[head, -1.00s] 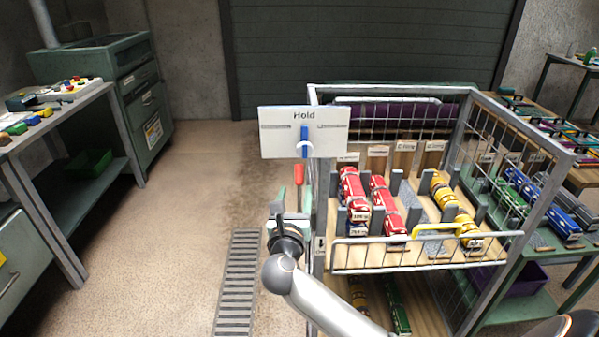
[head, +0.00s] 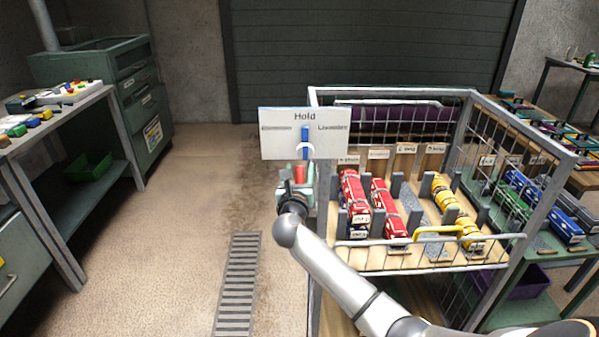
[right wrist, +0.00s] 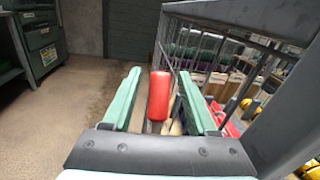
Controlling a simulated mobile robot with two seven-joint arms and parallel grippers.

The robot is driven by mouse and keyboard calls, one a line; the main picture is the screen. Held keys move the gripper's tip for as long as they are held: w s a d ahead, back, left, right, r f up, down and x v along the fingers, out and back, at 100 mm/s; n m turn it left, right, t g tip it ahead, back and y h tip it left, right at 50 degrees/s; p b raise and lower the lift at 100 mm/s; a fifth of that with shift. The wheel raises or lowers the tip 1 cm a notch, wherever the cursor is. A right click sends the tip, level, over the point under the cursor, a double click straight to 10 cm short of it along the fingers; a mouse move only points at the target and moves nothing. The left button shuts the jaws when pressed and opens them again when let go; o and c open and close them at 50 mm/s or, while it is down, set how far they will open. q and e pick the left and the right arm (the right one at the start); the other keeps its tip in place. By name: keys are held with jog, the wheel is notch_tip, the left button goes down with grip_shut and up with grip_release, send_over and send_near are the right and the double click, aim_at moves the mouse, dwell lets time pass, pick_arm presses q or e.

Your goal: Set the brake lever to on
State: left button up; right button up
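The brake lever has a red grip (head: 299,174) that stands just below a white sign (head: 276,145) at the left front post of a wire cage cart. The sign reads "Hold" at the top and has a blue vertical mark. My right gripper (head: 297,183) is at the red grip. In the right wrist view, the red grip (right wrist: 158,95) shows between the two spread green fingers (right wrist: 160,78), with a gap on each side. That gripper is open and holds nothing. The lever's lower part is mostly hidden. My left gripper is out of view.
The cage cart (head: 430,262) holds red and yellow toy vehicles on its shelf. Its post (right wrist: 265,125) stands close to the right of my right gripper. A workbench (head: 60,125) stands at the left. The floor between is clear, with a grate (head: 240,280).

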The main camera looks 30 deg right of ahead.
grip_shut()
dwell(1.2)
